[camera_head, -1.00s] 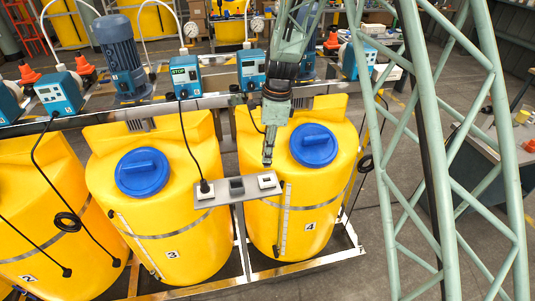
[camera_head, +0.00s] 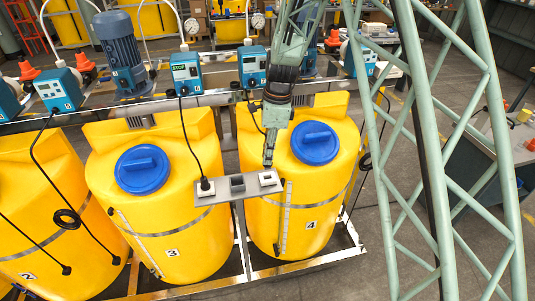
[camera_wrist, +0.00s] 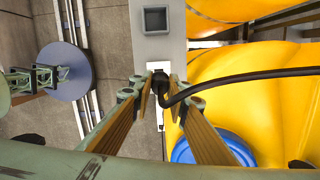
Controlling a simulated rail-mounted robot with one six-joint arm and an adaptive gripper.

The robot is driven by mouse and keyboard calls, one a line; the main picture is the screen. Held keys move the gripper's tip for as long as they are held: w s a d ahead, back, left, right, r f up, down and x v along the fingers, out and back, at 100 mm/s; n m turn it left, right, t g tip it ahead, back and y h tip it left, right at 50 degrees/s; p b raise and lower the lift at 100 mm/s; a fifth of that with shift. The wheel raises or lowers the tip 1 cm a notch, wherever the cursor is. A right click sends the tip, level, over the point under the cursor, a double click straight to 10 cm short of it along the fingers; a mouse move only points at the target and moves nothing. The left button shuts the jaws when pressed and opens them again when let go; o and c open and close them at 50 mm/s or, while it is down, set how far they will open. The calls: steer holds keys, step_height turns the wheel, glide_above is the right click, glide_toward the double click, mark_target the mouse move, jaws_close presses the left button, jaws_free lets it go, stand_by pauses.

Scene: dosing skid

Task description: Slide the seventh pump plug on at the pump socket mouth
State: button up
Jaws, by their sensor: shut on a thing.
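A grey socket strip (camera_head: 222,187) lies across the fronts of the yellow tanks marked 3 and 4. A black plug with a cable stands in its left socket (camera_head: 204,187). The middle socket (camera_head: 237,181) is an empty grey square and also shows in the wrist view (camera_wrist: 155,19). The right socket (camera_head: 268,178) has a white face. My gripper (camera_head: 268,163) points down at this right socket. In the wrist view my gripper (camera_wrist: 159,88) is shut on a black plug (camera_wrist: 160,94), whose cable (camera_wrist: 235,77) runs right. The plug is at the white socket face; the fingers hide whether it is seated.
Blue pumps (camera_head: 186,72) and a blue motor (camera_head: 118,54) line the rail behind. Black cables hang in front of the tanks. In the wrist view a blue lid (camera_wrist: 205,148) lies close to the right finger.

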mark_target(268, 168)
steer(key=shift+f+b, duration=0.8)
steer(key=shift+f, duration=0.9)
steer(key=shift+f+b, duration=0.6)
steer(key=shift+f, duration=1)
stand_by(1.9)
steer(key=o, duration=1)
steer(key=shift+c, duration=0.2)
steer(key=shift+r, duration=0.2)
steer(key=shift+d+r, duration=0.25)
steer(key=shift+r, duration=1.7)
steer(key=shift+d+r, duration=0.25)
steer(key=shift+r, duration=1.65)
steer(key=shift+d+r, duration=0.25)
steer(key=shift+r, duration=1.7)
